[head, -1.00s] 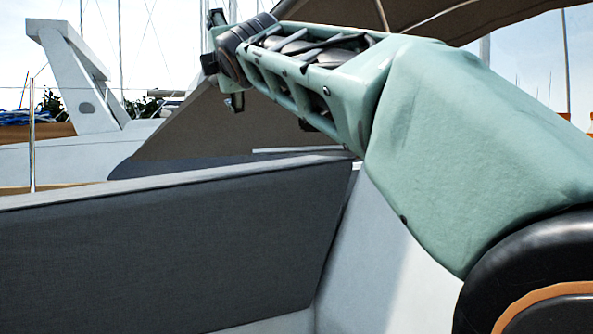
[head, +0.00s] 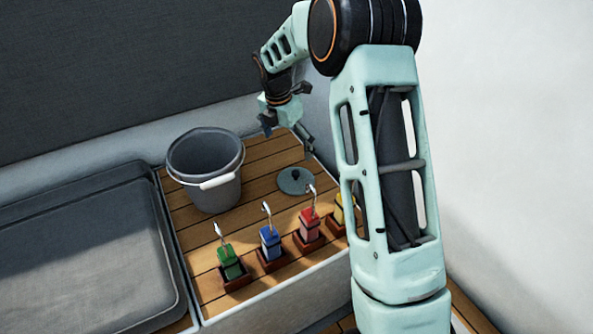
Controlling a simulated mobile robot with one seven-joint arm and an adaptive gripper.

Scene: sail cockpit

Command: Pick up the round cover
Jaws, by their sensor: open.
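The round cover (head: 295,181) is a flat grey-green disc with a small dark knob at its middle. It lies on the slatted wooden top, right of the grey bucket. My gripper (head: 288,130) is open, above and behind the cover, with its fingers pointing down and spread apart. It is apart from the cover and nothing shows between its fingers.
A grey bucket (head: 206,172) with a white handle stands left of the cover. In front are padlock-like blocks in small trays: green (head: 230,262), blue (head: 270,243), red (head: 309,224) and yellow, partly behind my arm. A grey cushion (head: 85,255) lies left.

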